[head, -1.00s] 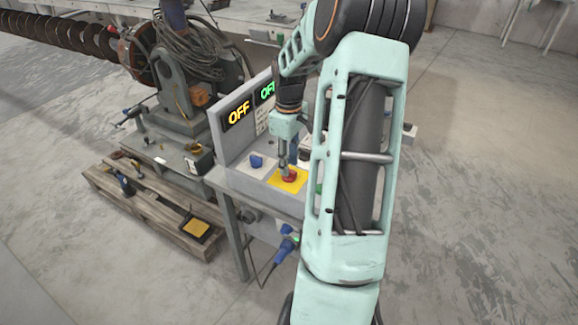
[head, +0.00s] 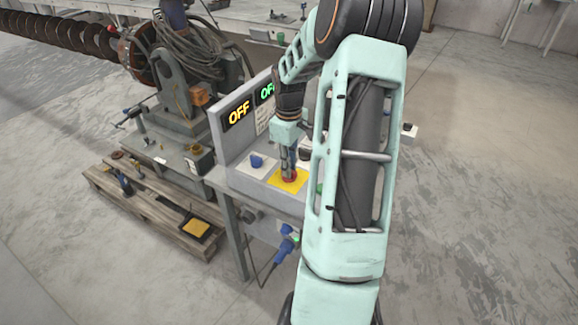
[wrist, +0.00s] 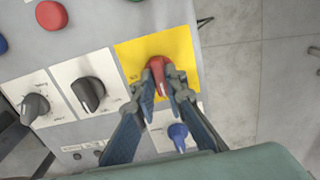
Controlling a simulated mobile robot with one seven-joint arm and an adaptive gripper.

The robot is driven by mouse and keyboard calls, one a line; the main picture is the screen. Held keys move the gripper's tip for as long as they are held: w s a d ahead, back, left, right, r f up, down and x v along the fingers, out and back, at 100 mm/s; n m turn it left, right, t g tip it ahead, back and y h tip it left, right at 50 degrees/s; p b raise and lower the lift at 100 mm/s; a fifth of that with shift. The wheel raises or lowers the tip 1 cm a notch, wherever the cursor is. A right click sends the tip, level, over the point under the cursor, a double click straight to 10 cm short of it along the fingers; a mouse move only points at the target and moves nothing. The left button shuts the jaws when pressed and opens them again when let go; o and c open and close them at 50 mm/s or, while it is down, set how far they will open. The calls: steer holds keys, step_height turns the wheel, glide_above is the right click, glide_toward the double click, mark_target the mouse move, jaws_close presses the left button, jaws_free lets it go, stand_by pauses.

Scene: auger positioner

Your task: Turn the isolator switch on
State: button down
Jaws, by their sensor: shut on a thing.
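The isolator switch is a red knob (wrist: 157,64) on a yellow plate (wrist: 127,52), on top of the grey control console. In the wrist view its handle points roughly up and down the picture. My gripper (wrist: 163,86) is shut on the red knob, with one blue-grey finger on each side of it. In the head view the gripper (head: 289,166) comes down onto the knob (head: 289,177) from above and hides part of it. The yellow plate (head: 275,181) shows around them.
Two black selector knobs (wrist: 88,93) (wrist: 34,107) and a blue knob (wrist: 179,134) sit close to the yellow plate. A red button (wrist: 51,15) lies farther off. A wooden pallet (head: 150,215) with tools stands left of the console. Floor to the right is open.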

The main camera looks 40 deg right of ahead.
steer(key=m+b, duration=0.1)
steer(key=m, duration=0.4)
steer(key=shift+m, duration=0.3)
steer(key=m, duration=0.5)
steer(key=shift+b, duration=0.35)
steer(key=m, duration=0.7)
steer(key=shift+m, duration=0.3)
steer(key=c, duration=2)
jaws_free()
steer(key=shift+o, duration=0.2)
steer(key=shift+r, duration=0.15)
